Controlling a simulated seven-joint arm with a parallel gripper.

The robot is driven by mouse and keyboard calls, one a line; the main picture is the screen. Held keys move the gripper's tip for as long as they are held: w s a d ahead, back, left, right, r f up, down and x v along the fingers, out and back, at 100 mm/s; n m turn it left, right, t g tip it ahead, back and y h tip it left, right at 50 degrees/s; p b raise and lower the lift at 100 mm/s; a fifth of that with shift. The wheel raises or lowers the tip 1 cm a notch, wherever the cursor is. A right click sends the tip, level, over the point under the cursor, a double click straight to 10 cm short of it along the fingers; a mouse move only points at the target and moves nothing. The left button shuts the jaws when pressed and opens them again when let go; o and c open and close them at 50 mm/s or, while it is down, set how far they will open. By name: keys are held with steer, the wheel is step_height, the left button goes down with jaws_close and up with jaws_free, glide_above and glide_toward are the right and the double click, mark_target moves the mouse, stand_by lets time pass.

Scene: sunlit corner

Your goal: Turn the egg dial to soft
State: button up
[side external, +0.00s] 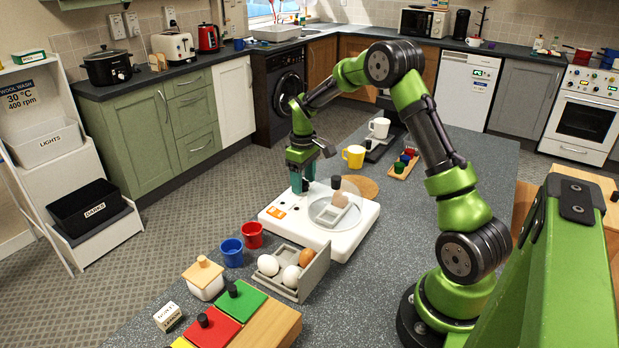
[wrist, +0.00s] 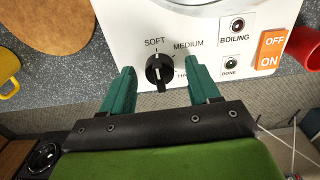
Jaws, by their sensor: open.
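The white egg cooker (side external: 345,238) stands on the grey worktop. A brown egg (side external: 340,200) sits on its round plate under a clear lid with a black knob. The black egg dial (wrist: 159,72) has a white line and is printed around with SOFT, MEDIUM and a partly hidden HARD. Its ridge stands roughly upright in the wrist view; I cannot tell which label it points to. My gripper (wrist: 162,82) is open, its green fingers on either side of the dial, with gaps showing. In the side view my gripper (side external: 302,183) points down over the cooker's far-left part and hides the dial.
The cooker also has an orange OFF/ON switch (wrist: 270,50) and BOILING (wrist: 236,26) and DONE (wrist: 230,63) lamps. A red cup (side external: 252,235), a blue cup (side external: 231,252) and an egg tray (side external: 308,274) stand nearby. A yellow mug (side external: 353,157) is behind.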

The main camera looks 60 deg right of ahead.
mark_target(304, 193)
steer(key=shift+r, duration=0.1)
step_height(304, 193, up, 17)
stand_by(0.5)
steer(key=s+a+r+m+t+y, duration=0.2)
steer(key=s+a+m+t, duration=0.2)
steer(key=s+a, duration=1.6)
steer(key=a+t, duration=0.3)
steer(key=shift+a+r, duration=0.15)
